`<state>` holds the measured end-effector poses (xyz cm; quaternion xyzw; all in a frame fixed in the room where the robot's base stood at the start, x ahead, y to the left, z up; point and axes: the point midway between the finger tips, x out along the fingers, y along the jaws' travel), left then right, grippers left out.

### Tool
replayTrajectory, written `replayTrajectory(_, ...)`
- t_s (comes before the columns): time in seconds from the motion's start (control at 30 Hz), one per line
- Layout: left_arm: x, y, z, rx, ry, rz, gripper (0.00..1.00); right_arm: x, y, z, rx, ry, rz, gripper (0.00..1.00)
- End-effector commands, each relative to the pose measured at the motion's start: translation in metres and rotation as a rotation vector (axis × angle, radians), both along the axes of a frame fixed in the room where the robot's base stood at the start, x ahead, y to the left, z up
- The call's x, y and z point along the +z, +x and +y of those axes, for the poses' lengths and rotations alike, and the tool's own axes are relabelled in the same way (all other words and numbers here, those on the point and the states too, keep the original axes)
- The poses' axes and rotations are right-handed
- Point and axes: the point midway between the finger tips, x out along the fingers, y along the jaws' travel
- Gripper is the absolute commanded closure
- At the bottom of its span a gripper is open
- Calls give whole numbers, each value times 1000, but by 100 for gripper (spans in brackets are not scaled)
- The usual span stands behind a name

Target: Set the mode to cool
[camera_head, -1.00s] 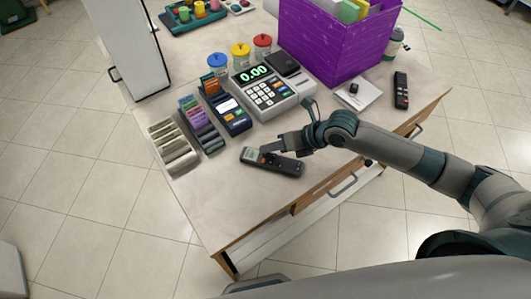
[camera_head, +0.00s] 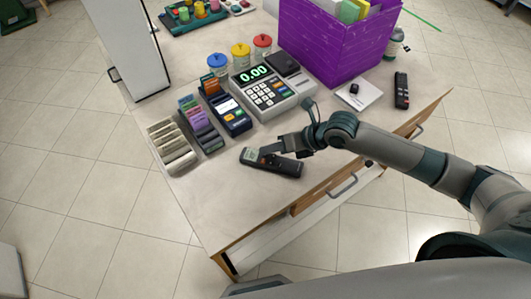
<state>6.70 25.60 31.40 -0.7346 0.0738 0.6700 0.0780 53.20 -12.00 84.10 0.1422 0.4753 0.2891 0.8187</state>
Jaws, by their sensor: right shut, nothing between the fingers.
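A dark remote with a small pale screen at its left end (camera_head: 287,168) lies on the counter near the front edge. My right gripper (camera_head: 264,153) is shut and empty, with its fingertips over the remote near the screen end. I cannot tell whether the tips touch a button. The fingers hide part of the remote's upper side. The mode shown on the screen is too small to read. A second black remote (camera_head: 402,91) with a red button lies at the right side of the counter. My left gripper is not in view.
A purple crate (camera_head: 335,45) stands at the back. The counter (camera_head: 215,200) is bare left of the remote. A drawer below the front edge is partly open.

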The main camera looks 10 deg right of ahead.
Motion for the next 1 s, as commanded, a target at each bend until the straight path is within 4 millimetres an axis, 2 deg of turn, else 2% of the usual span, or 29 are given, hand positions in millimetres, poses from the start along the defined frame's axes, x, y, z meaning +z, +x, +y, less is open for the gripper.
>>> replayTrajectory(0.37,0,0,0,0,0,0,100,-1,0,0,0,-1,1,100)
replayTrajectory(0.77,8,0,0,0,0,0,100,13,-1,-1,1,-2,1,100)
replayTrajectory(1.0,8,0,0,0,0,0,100,14,-1,0,0,-1,1,100)
